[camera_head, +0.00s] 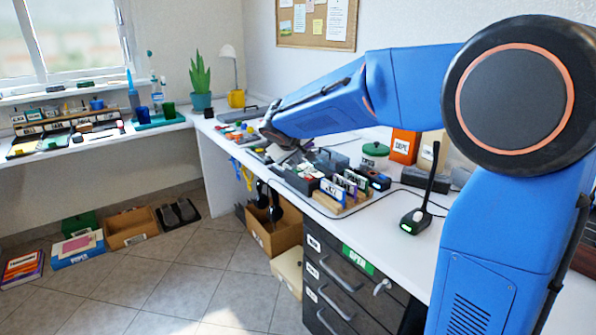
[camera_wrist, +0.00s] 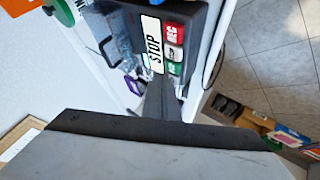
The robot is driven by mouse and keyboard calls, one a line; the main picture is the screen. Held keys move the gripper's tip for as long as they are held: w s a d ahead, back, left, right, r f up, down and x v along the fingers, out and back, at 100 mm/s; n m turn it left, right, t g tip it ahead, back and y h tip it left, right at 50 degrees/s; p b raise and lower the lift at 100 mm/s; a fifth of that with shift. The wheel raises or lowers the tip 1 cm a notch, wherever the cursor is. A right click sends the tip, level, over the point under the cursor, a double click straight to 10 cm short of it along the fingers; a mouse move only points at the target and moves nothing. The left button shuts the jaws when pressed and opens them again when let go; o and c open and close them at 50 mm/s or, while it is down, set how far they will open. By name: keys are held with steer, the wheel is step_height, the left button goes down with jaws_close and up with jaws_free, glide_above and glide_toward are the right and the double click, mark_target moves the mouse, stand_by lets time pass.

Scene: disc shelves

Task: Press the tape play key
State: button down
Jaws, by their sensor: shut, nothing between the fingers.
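In the wrist view a dark tape machine (camera_wrist: 196,22) shows a row of keys beside a large white STOP label (camera_wrist: 153,45). The row has a red key (camera_wrist: 174,32) marked REC, a pale key (camera_wrist: 172,53) and a green key (camera_wrist: 175,69), whose small lettering I cannot read. My gripper (camera_wrist: 161,84) is shut and empty, its dark fingertips close to the green key and the lower end of the STOP label. I cannot tell whether they touch. In the head view my gripper (camera_head: 284,150) is over the desk, by a dark box; the keys are too small to tell there.
The white desk (camera_head: 400,230) holds a wooden rack of labelled cases (camera_head: 345,190), a green-lidded jar (camera_head: 375,155), an orange box (camera_head: 403,146) and a black upright device (camera_head: 418,215). Dark drawers (camera_head: 335,285) stand below. Open floor (camera_head: 190,265) lies left.

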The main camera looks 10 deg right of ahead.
mark_target(298, 172)
steer(key=shift+f, duration=0.1)
stand_by(0.6)
steer(key=shift+f, duration=0.35)
steer(key=shift+f, duration=0.4)
stand_by(0.7)
steer(key=shift+r, duration=0.85)
steer(key=shift+r, duration=0.15)
steer(key=shift+r, duration=2.35)
steer(key=shift+s+d, duration=0.1)
